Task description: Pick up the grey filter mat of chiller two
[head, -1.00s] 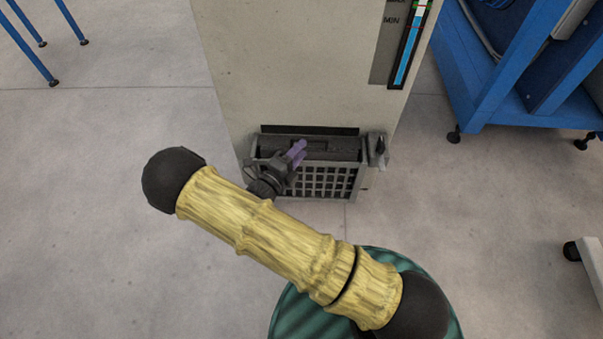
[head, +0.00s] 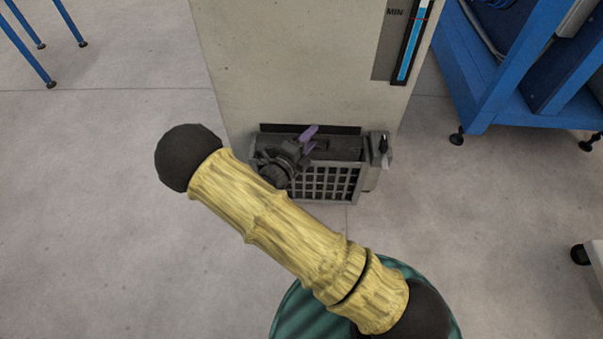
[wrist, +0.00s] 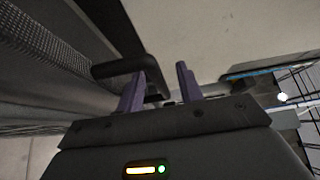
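The chiller (head: 290,60) is a beige cabinet. At its foot a grey frame with a square grille (head: 335,185) stands out from the front. A dark grey block, seemingly the filter mat (head: 340,148), shows along the frame's top, partly hidden by my gripper. My gripper (head: 309,138) is over the upper left of the frame, its purple fingers pointing toward the cabinet. In the wrist view the two fingers (wrist: 162,82) are apart. A black bent handle (wrist: 122,66) lies at the left finger, with one leg seen between the fingers; contact cannot be told.
A dark slot (head: 350,130) runs above the frame, and a grey latch-like part (head: 380,150) sits at its right. A level gauge (head: 411,45) is higher up. A blue cart (head: 520,80) stands right.

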